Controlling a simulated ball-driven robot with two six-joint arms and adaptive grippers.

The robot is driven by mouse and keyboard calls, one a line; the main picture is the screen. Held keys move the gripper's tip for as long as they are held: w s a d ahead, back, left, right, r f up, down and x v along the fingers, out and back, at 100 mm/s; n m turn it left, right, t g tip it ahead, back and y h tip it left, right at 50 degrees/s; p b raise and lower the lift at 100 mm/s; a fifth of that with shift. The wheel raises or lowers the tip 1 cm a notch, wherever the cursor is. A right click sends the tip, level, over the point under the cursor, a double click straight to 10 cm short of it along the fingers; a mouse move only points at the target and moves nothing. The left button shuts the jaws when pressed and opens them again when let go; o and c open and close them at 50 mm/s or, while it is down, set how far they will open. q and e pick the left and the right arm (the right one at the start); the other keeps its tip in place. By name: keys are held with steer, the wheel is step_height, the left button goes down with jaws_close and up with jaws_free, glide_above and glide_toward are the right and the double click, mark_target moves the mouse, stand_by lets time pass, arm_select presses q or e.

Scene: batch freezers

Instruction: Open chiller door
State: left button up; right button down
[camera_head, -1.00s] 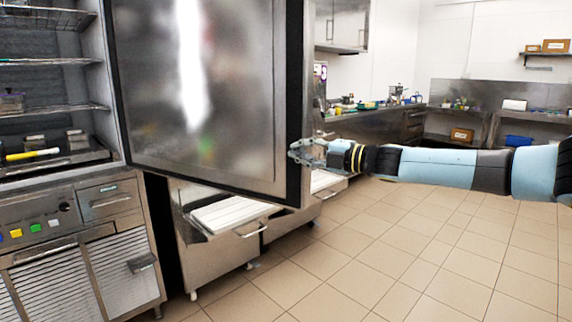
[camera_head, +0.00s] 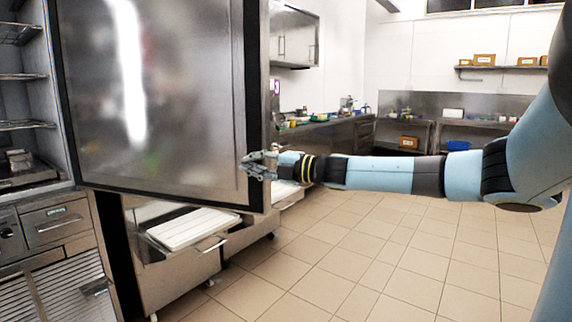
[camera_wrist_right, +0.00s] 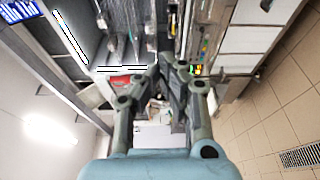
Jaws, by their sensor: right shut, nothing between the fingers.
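The chiller door (camera_head: 170,110) is a large steel panel with a dark edge, standing open at the left of the head view. The chiller's inside, with wire shelves (camera_head: 28,125), shows to the left of it. My right gripper (camera_head: 247,166) is at the door's lower free edge, in front of its inner face or edge; I cannot tell whether it touches. In the right wrist view the right gripper (camera_wrist_right: 172,62) has its fingers close together with nothing held between them. My left gripper is not in view.
A steel cabinet with a white-topped drawer (camera_head: 190,228) stands behind and below the door. A steel counter (camera_head: 335,140) with small items runs along the back. Tiled floor (camera_head: 370,250) is clear at the centre and right.

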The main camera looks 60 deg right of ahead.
arm_select(q)
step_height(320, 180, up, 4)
steer(key=p, duration=0.4)
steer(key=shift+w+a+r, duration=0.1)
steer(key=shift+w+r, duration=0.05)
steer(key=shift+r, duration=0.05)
arm_select(e)
steer(key=s+d, duration=0.6)
steer(key=s, duration=0.2)
